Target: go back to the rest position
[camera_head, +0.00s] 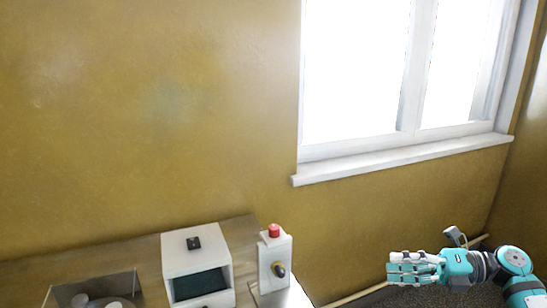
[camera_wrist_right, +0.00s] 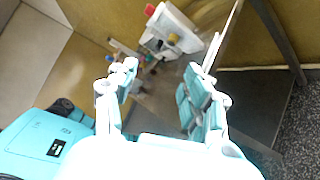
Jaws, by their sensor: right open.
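My right gripper (camera_head: 400,268) is at the lower right of the head view, out over the floor and apart from the table equipment. It points left. In the right wrist view its two teal-and-white fingers are spread with a gap between them (camera_wrist_right: 165,80), and nothing is held there. My left gripper is in neither view.
A white box with a dark screen (camera_head: 197,265) and a white post with a red button (camera_head: 272,258) stand at lower left. A metal tray (camera_head: 65,293) holds round items. The window sill (camera_head: 400,158) juts from the wall. A table leg (camera_wrist_right: 283,42) shows in the wrist view.

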